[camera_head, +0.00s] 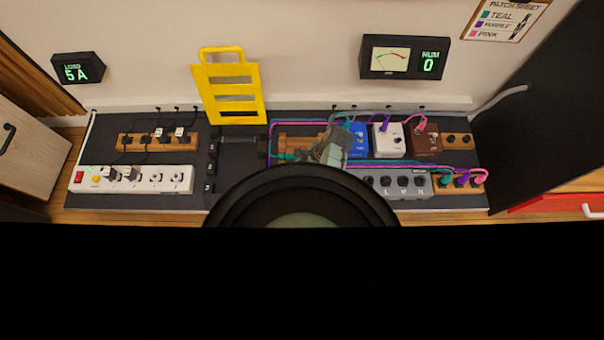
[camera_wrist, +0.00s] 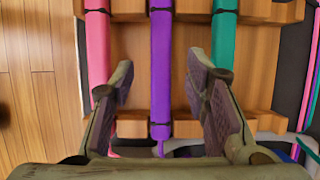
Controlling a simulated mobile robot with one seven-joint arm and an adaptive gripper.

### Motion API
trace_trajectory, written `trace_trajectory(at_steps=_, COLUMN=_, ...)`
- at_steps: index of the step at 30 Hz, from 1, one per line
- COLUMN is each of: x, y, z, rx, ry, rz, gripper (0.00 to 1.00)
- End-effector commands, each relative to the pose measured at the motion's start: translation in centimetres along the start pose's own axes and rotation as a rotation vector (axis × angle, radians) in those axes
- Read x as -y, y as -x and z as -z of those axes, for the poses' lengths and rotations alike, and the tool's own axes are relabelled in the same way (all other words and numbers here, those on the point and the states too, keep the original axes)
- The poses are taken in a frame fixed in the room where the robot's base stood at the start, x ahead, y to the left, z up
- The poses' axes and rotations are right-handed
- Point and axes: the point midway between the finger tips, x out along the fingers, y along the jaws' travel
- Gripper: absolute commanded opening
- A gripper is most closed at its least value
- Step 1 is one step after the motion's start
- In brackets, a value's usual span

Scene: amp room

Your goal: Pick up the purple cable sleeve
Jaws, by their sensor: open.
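The purple cable sleeve (camera_wrist: 161,65) runs down the middle of the wrist view, lying across wooden rack bars (camera_wrist: 188,45) with dark bands around it. A pink sleeve (camera_wrist: 97,50) lies to its left and a teal sleeve (camera_wrist: 224,40) to its right. My gripper (camera_wrist: 160,80) is open, one finger on each side of the purple sleeve, with visible gaps between. I cannot tell the height of the fingertips against the sleeve. In the head view my gripper (camera_head: 325,152) is over the rack and hides the purple sleeve.
A blue pedal (camera_head: 357,140), white pedal (camera_head: 389,138) and brown pedal (camera_head: 425,139) stand close to the right of my gripper. A yellow stand (camera_head: 230,92) rises behind to the left. A power strip (camera_head: 130,180) lies at left. Cables run along the dark board.

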Motion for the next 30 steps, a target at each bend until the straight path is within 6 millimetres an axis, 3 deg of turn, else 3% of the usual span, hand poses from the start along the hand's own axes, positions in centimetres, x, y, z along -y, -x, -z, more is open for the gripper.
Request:
trace_trajectory(at_steps=5, x=0.0, y=-2.3, z=0.0, rx=0.000, ry=0.000, rz=0.000, gripper=0.42)
trace_trajectory(at_steps=13, x=0.1, y=-2.6, z=-0.1, rx=-0.001, ry=0.001, rz=0.002, gripper=0.42)
trace_trajectory(at_steps=30, x=0.1, y=-2.6, z=0.0, rx=-0.001, ry=0.001, rz=0.002, gripper=0.05)
